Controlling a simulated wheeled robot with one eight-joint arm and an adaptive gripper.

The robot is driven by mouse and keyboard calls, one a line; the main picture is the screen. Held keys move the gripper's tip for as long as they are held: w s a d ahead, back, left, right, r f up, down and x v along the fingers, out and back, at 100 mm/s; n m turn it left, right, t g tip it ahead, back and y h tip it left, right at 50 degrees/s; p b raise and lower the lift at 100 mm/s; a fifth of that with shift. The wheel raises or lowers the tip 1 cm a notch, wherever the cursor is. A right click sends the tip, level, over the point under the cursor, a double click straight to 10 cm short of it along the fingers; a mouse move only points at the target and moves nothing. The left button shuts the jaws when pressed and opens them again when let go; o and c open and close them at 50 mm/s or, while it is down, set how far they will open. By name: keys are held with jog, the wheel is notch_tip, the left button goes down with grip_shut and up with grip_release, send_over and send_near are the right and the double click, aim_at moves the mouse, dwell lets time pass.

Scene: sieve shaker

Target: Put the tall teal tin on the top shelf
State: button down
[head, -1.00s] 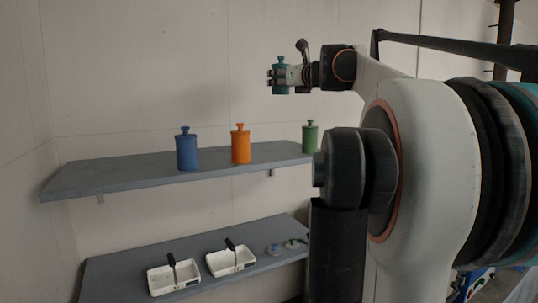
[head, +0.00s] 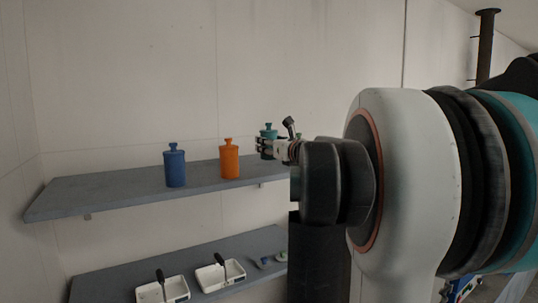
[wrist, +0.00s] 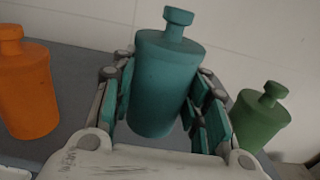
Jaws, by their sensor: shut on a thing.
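The tall teal tin (wrist: 165,80) stands between the two fingers of my gripper (wrist: 165,112) in the wrist view, upright with its knob on top. My gripper is shut on it. In the head view the teal tin (head: 268,131) shows just above the gripper (head: 266,147), at the right part of the top shelf (head: 110,193). The tin is near shelf height, between the orange tin and the green tin. Its base is hidden by the gripper, so I cannot tell whether it touches the shelf.
An orange tin (head: 229,160) stands just left of the teal tin, and a blue tin (head: 175,166) further left. A green tin (wrist: 261,118) is close on the right. The lower shelf (head: 205,252) holds two white scoop-like trays (head: 220,275) and small items.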

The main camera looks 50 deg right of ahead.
jog(key=shift+f, duration=1.85)
jog(key=shift+f, duration=0.1)
jog(key=c, duration=0.9)
grip_release()
jog(key=shift+p, duration=0.3)
jog(key=shift+a, duration=0.1)
